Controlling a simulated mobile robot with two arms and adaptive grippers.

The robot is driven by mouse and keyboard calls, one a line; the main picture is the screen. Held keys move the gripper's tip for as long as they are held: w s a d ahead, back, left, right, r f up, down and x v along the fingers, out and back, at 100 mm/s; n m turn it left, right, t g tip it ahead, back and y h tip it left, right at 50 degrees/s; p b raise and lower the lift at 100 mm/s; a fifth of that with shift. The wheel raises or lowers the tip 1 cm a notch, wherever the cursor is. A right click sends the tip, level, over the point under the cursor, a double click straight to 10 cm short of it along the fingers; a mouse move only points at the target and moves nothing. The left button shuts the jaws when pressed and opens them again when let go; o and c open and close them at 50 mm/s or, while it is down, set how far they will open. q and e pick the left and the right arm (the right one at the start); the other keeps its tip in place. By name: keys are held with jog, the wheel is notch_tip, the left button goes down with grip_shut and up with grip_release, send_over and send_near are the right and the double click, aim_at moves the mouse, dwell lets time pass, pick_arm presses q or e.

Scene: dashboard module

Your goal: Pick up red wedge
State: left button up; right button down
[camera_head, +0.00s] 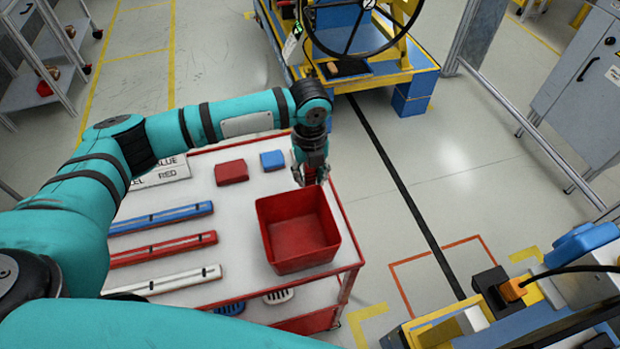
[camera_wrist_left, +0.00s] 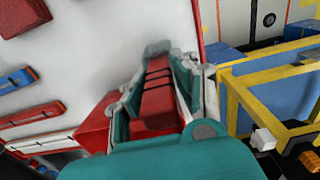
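My left gripper (camera_head: 311,176) is above the right back part of the white-topped cart (camera_head: 165,245), just behind the red bin (camera_head: 299,230). In the left wrist view, its fingers are closed on both sides of a long red piece with dark bands, which looks like the red wedge (camera_wrist_left: 158,97). In the head view only a small red bit of it shows between the fingers; the rest is hidden. The red bin appears empty. My right gripper is out of view.
A red block (camera_head: 231,172) and a blue block (camera_head: 272,160) lie on the cart, left of the gripper. Blue, red and white bars (camera_head: 164,249) lie at the cart's left. A yellow and blue steering-wheel stand (camera_head: 362,70) is behind; open floor lies right.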

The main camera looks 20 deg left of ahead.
pick_arm(q)
grip_shut()
